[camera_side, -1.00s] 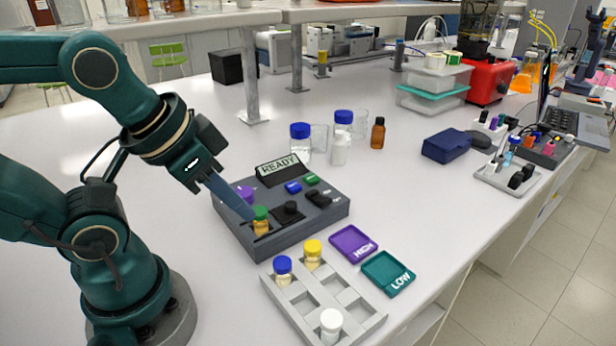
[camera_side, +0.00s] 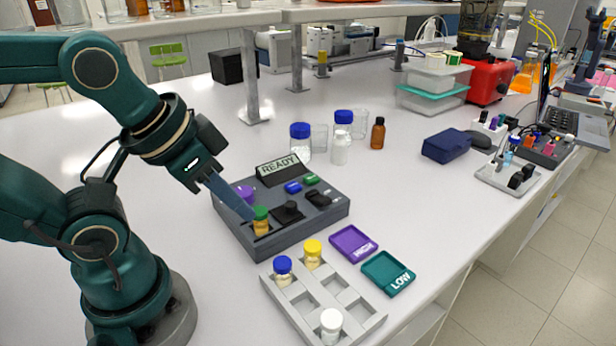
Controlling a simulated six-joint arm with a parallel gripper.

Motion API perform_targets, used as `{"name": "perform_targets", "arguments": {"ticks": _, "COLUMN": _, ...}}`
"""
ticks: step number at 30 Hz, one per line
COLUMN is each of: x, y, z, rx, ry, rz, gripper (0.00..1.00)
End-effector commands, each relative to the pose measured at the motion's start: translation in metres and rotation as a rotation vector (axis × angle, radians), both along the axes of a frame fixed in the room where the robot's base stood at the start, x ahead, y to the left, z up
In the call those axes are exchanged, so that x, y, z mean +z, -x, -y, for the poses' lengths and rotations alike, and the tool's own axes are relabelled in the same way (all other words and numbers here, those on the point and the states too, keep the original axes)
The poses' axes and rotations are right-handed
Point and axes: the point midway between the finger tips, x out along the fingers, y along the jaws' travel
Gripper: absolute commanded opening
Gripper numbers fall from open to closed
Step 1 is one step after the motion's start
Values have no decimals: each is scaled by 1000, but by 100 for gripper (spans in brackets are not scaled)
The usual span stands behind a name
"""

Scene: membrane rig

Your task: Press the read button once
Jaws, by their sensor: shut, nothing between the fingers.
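The grey rig (camera_side: 290,243) stands on the bench, its raised display (camera_side: 279,168) reading READY. On its top are a blue button (camera_side: 293,188) and a green button (camera_side: 312,179). Their labels are too small to read, so I cannot tell which is the read button. A green-capped vial (camera_side: 261,221) with amber contents stands upright in the rig's front-left well. My gripper (camera_side: 248,213) is shut and empty, pointing down and right, its tip right beside the green cap. I cannot tell whether they touch. A purple round part (camera_side: 244,193) is partly hidden behind the fingers.
Black parts (camera_side: 289,211) sit on the rig beside the vial. In front is a pale rack (camera_side: 350,321) with blue-, yellow- and white-capped vials. A purple HIGH tray (camera_side: 353,243) and a teal LOW tray (camera_side: 388,273) lie to the right. Bottles (camera_side: 300,144) stand behind the rig.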

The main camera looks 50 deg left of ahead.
Motion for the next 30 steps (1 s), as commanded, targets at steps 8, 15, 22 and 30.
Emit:
{"name": "perform_targets", "arguments": {"ticks": 8, "x": 0, "y": 0, "z": 0, "rx": 0, "ry": 0, "rz": 0, "gripper": 0}}
{"name": "perform_targets", "arguments": {"ticks": 15, "x": 0, "y": 0, "z": 0, "rx": 0, "ry": 0, "rz": 0, "gripper": 0}}
{"name": "perform_targets", "arguments": {"ticks": 22, "x": 0, "y": 0, "z": 0, "rx": 0, "ry": 0, "rz": 0, "gripper": 0}}
{"name": "perform_targets", "arguments": {"ticks": 30, "x": 19, "y": -14, "z": 20, "rx": 124, "ry": 182, "rz": 31, "gripper": 0}}
